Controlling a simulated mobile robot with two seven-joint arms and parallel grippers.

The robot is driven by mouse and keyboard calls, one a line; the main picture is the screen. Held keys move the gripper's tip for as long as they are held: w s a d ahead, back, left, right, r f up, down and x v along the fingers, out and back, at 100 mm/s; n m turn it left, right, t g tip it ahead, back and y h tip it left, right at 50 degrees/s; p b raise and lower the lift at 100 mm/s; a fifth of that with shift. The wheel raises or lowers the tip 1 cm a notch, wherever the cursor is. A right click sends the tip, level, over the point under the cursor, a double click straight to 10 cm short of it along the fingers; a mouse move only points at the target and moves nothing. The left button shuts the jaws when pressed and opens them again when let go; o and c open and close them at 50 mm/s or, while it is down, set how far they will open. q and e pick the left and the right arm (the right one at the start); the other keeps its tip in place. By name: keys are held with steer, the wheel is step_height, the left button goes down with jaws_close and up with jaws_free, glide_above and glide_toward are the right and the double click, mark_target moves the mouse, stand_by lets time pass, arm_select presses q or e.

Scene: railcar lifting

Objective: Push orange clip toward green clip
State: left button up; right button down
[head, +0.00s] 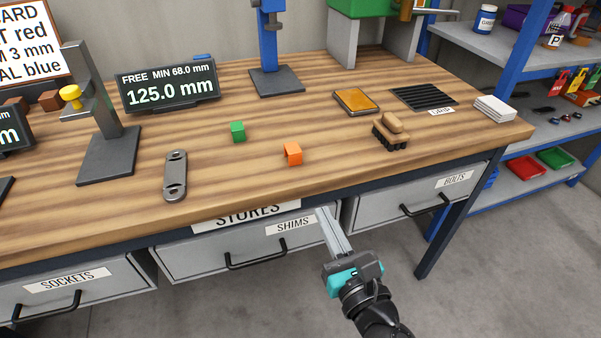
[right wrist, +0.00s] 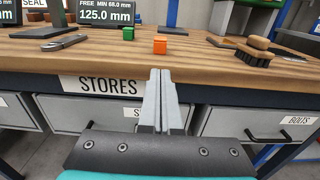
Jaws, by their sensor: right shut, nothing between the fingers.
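The orange clip (head: 292,154) is a small block near the front of the wooden workbench. The green clip (head: 238,131) sits behind it and to its left, with a gap of bare wood between them. Both also show in the right wrist view, the orange clip (right wrist: 160,46) straight beyond the fingertips and the green clip (right wrist: 128,33) to its left. My right gripper (head: 324,212) is shut and empty in front of the bench's front edge, near the shims drawer, apart from both clips. My left gripper is not in view.
On the workbench (head: 230,180), a grey link plate (head: 175,176) lies left of the clips. A brush (head: 391,132) and an orange-topped tray (head: 356,102) are to the right. A display (head: 168,88) stands behind. The wood around the clips is clear.

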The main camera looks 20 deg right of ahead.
steer(key=w, duration=0.1)
steer(key=p, duration=0.2)
glide_toward(296, 158)
steer(key=shift+w+r, duration=0.1)
steer(key=shift+w, duration=0.25)
steer(key=w, duration=0.4)
steer(key=shift+w+a, duration=0.1)
steer(key=shift+w, duration=0.9)
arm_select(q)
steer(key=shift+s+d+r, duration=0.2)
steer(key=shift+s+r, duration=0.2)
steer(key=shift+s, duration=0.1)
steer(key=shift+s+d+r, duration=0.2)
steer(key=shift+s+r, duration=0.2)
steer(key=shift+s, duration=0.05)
arm_select(e)
steer(key=shift+w, duration=0.15)
steer(key=shift+w, duration=1.45)
steer(key=shift+a, duration=0.1)
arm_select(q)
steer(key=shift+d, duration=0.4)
